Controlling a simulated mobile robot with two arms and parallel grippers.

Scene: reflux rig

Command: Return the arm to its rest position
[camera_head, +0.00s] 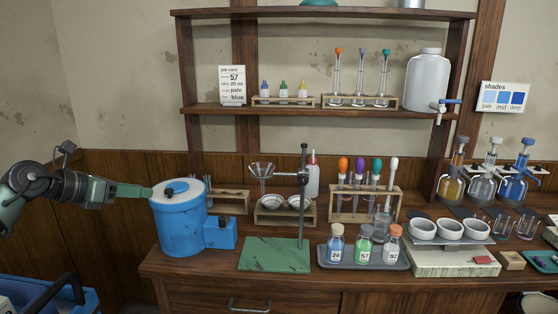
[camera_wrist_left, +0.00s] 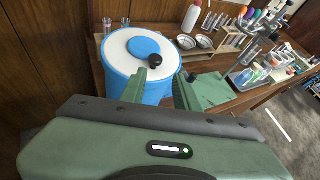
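My left arm comes in from the left in the head view. Its green gripper (camera_head: 148,191) points right, its tip overlapping the left rim of a blue drum (camera_head: 180,228) with a white lid. In the left wrist view the gripper's two green fingers (camera_wrist_left: 162,86) stand apart with nothing held between them. Beyond them the drum's white lid (camera_wrist_left: 118,48) shows, with a blue disc and a black knob (camera_wrist_left: 155,61). I cannot tell whether a finger touches the drum. My right gripper is in neither view.
The wooden bench (camera_head: 205,266) holds a green-based stand (camera_head: 274,254), a bottle tray (camera_head: 340,264), tube racks and white bowls. A shelf (camera_head: 290,110) with glassware hangs above. A blue crate (camera_head: 88,302) is at the lower left. The wall side left of the drum is clear.

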